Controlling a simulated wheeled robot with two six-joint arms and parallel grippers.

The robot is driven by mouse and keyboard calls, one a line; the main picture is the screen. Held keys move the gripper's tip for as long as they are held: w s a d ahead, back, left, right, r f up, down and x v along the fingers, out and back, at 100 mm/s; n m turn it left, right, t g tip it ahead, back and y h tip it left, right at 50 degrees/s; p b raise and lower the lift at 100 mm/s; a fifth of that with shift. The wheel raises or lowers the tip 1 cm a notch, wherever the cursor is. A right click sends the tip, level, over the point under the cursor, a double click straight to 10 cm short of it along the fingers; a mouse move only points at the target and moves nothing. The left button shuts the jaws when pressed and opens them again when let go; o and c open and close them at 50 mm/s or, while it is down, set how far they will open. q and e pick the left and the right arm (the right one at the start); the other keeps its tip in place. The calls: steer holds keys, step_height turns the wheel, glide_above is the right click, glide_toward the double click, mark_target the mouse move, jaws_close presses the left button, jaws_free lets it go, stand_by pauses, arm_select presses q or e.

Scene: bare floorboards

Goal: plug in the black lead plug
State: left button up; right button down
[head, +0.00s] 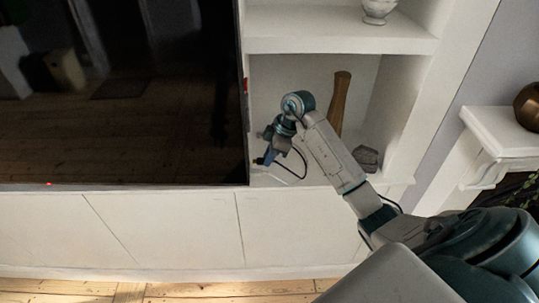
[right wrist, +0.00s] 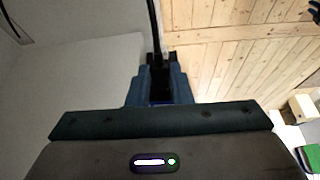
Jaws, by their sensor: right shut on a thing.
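A black lead (right wrist: 153,22) runs from the plug away toward the top of that view. In the head view the thin black lead (head: 304,160) loops out to the right of the gripper. The plug is small and mostly hidden by the fingers there. I cannot make out a socket. My left gripper is not in view.
The large dark screen (head: 120,100) stands just left of the gripper, with a small red patch (head: 246,85) at its edge. A tall brown vase (head: 340,103) and a grey stone-like piece (head: 366,158) stand in the bay. A white bowl (head: 378,11) sits on the shelf above.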

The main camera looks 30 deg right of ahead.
steer(key=shift+r+p, duration=0.1)
steer(key=shift+p, duration=0.45)
stand_by(0.6)
steer(key=shift+w+a, duration=0.35)
steer(key=shift+a, duration=0.2)
steer(key=shift+w+a, duration=0.3)
steer(key=shift+a, duration=0.2)
stand_by(0.6)
steer(key=c, duration=1.2)
jaws_free()
steer(key=shift+a, duration=0.1)
steer(key=shift+c, duration=0.2)
steer(key=shift+d+r, duration=0.15)
steer(key=shift+d, duration=0.05)
steer(key=b+v, duration=0.2)
steer(key=v, duration=0.8)
steer(key=shift+r, duration=0.2)
